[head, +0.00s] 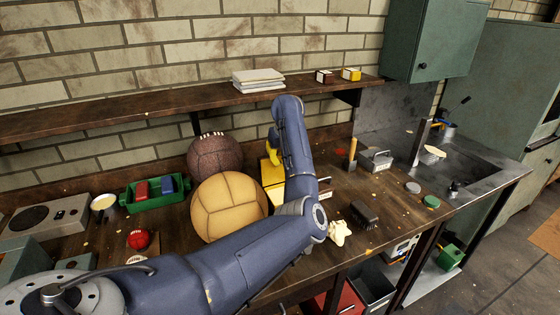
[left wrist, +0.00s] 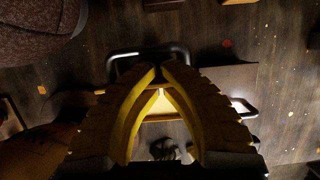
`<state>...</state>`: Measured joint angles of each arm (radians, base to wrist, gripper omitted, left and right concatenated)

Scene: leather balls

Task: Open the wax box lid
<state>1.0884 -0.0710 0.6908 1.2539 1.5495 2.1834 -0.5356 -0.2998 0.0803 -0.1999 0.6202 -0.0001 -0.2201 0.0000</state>
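A yellow box (head: 270,174), which I take for the wax box, stands on the workbench just right of the tan ball, mostly hidden behind my left arm. Whether its lid is open is hidden. My left gripper (head: 273,154) has yellow fingers and points down at the box's back side. In the left wrist view the fingertips of my left gripper (left wrist: 161,70) come together over a lit yellowish surface (left wrist: 181,101). I cannot make out anything held between the tips. My right gripper is not in view.
The tan ball (head: 229,205) and a brown laced ball (head: 215,154) crowd the box's left. A green tray (head: 153,203) is farther left. A dark brush-like block (head: 365,213) and a metal box (head: 376,159) stand to the right. A shelf (head: 140,108) runs above.

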